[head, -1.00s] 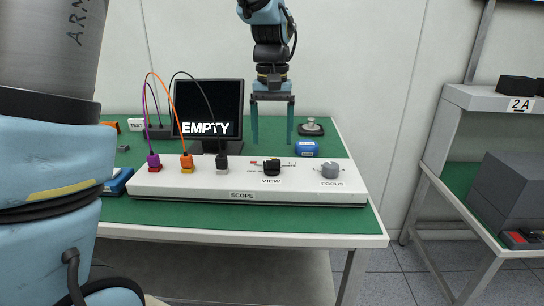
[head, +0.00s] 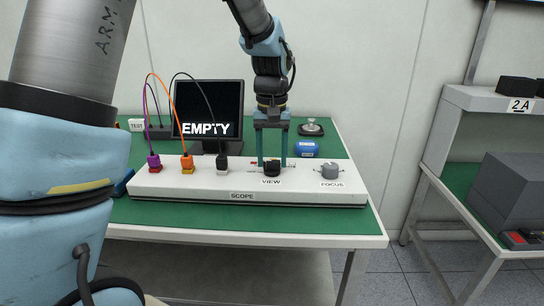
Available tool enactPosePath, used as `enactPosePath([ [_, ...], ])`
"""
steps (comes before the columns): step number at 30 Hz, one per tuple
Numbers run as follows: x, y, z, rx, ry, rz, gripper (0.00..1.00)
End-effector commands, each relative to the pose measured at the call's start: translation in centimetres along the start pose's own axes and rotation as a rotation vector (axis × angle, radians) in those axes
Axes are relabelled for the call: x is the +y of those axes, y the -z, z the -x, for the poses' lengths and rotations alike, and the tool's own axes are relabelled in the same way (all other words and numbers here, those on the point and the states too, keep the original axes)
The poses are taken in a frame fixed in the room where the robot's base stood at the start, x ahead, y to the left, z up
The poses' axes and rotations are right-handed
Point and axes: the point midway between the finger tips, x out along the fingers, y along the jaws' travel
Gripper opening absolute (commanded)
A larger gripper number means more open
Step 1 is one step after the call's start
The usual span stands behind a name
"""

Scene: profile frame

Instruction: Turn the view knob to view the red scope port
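The black view knob (head: 272,169) sits on the white scope panel (head: 240,184), above the label VIEW. Small red and other markings lie around it, too small to read. My gripper (head: 272,161) points down over the knob with its two teal fingers apart, one on each side of it. I cannot tell whether the fingers touch the knob. Purple (head: 154,163), orange (head: 187,164) and black (head: 222,164) cable plugs stand in ports on the panel's left. The port under the orange plug is yellow. The monitor (head: 207,108) reads EMPTY.
A grey focus knob (head: 331,170) is to the right on the panel. A blue object (head: 306,148) and a round metal piece (head: 311,127) lie behind it on the green table (head: 240,215). A shelf marked 2A (head: 500,102) stands at the far right.

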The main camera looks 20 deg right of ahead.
Motion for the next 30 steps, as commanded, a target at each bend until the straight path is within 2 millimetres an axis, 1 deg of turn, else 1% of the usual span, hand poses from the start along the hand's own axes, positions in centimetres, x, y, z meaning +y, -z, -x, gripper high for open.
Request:
enactPosePath([
  [1,0.0,0.0,0.01,0.0,0.0,0.0,0.5],
  [2,0.0,0.0,0.01,0.0,0.0,0.0,0.47],
  [14,0.0,0.01,0.02,0.0,0.0,0.0,0.01],
  [15,0.0,0.01,0.02,0.0,0.0,0.0,0.0],
  [23,0.0,0.01,0.09,0.0,0.0,-0.026,0.0],
  [30,-0.04,0.06,0.18,0.0,0.0,-0.145,0.0],
])
